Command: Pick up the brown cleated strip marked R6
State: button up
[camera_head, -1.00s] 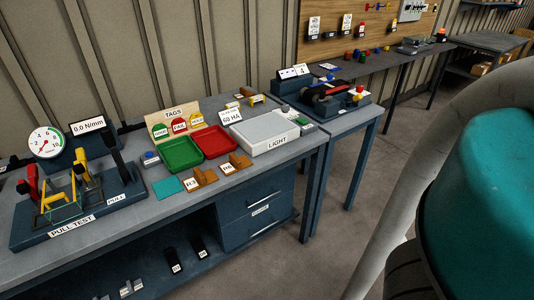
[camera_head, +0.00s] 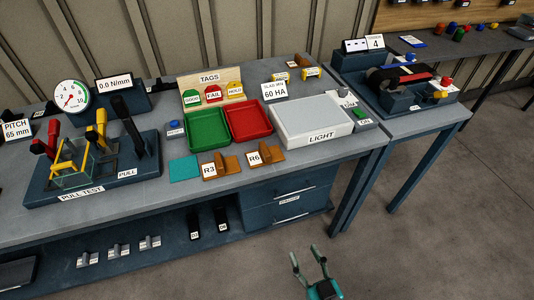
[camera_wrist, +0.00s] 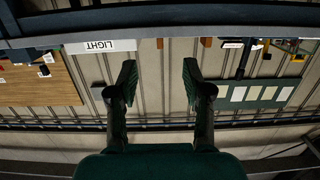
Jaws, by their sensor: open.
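The brown cleated strip marked R6 (camera_head: 268,162) lies on the grey bench top near its front edge, in front of the red tray. Its white R6 label faces the front. A like brown strip marked R3 (camera_head: 220,168) lies just left of it. My gripper (camera_head: 309,262) is open and empty, low in front of the bench, below and to the right of R6. In the wrist view my open gripper (camera_wrist: 157,85) points toward the wall, with nothing between its fingers.
Behind the strips stand a green tray (camera_head: 216,130) and a red tray (camera_head: 248,121). A white light box (camera_head: 312,126) is to the right. The pull test rig (camera_head: 92,165) is at left. Drawers (camera_head: 290,198) sit under the bench; open floor lies in front.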

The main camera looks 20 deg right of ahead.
jog(key=t, duration=0.1)
send_near(265, 148)
jog(key=w, duration=0.3)
jog(key=shift+w+a+f, duration=0.25)
jog(key=shift+a, duration=0.15)
jog(key=shift+w+d, duration=0.15)
jog(key=shift+w, duration=1.45)
jog(key=shift+w+d, duration=0.15)
jog(key=shift+w, duration=1.45)
grip_shut()
